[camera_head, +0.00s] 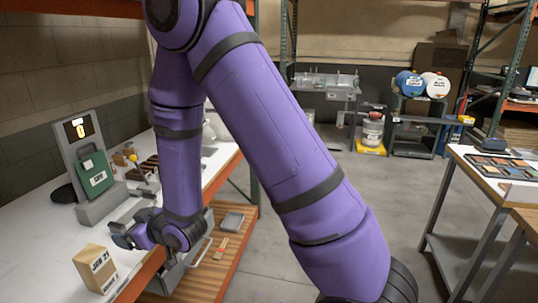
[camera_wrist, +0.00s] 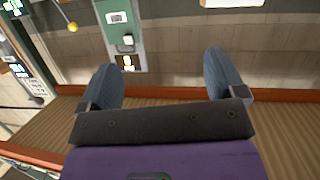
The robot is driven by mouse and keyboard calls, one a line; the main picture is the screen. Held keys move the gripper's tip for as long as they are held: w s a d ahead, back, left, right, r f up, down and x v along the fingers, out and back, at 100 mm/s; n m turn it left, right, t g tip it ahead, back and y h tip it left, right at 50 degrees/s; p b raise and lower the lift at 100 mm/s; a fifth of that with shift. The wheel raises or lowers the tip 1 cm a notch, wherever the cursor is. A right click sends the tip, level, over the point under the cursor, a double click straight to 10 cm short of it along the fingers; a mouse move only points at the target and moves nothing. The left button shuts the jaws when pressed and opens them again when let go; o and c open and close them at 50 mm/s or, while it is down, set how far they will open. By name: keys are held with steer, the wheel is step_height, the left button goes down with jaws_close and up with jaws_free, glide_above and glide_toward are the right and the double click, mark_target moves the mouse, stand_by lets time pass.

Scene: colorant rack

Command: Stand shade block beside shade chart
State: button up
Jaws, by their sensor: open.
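A light wooden block (camera_head: 95,268) with printed lettering stands on the white bench at the lower left; it may be the shade block. A flat panel of coloured swatches (camera_head: 498,165) lies on the table at the right; it looks like the shade chart. My gripper (camera_head: 122,236) is over the bench edge, beyond the wooden block and to its right, apart from it. In the wrist view my gripper (camera_wrist: 162,68) has its two fingers spread with nothing between them. Neither the block nor the swatch panel can be made out in the wrist view.
A green labelled container (camera_head: 94,174) stands against a grey device with a lit display on the bench (camera_head: 40,225). A rod with a yellow ball (camera_head: 133,158) is beside it. A wooden lower shelf (camera_head: 205,270) holds trays. Open floor (camera_head: 400,195) separates bench and right table.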

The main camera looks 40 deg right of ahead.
steer(key=s+d+r+m+g+h, duration=0.25)
steer(key=d+r, duration=0.45)
steer(key=r, duration=0.4)
steer(key=s+d+r+m+g+h, duration=0.1)
steer(key=s+d+r, duration=0.3)
steer(key=s, duration=0.4)
steer(key=s+d+r+m+g+h, duration=0.1)
steer(key=s+d+r+g+h, duration=0.1)
steer(key=s+d+r, duration=0.3)
steer(key=s+r, duration=0.2)
steer(key=s, duration=0.1)
steer(key=shift+r+h, duration=0.15)
steer(key=shift+h, duration=0.2)
steer(key=shift+o, duration=0.4)
steer(key=s+d+r+m+g, duration=0.1)
steer(key=s+d+r+g, duration=0.1)
steer(key=s, duration=1)
steer(key=shift+r+m, duration=0.25)
steer(key=shift+m, duration=0.1)
steer(key=shift+g, duration=0.25)
steer(key=shift+w, duration=0.1)
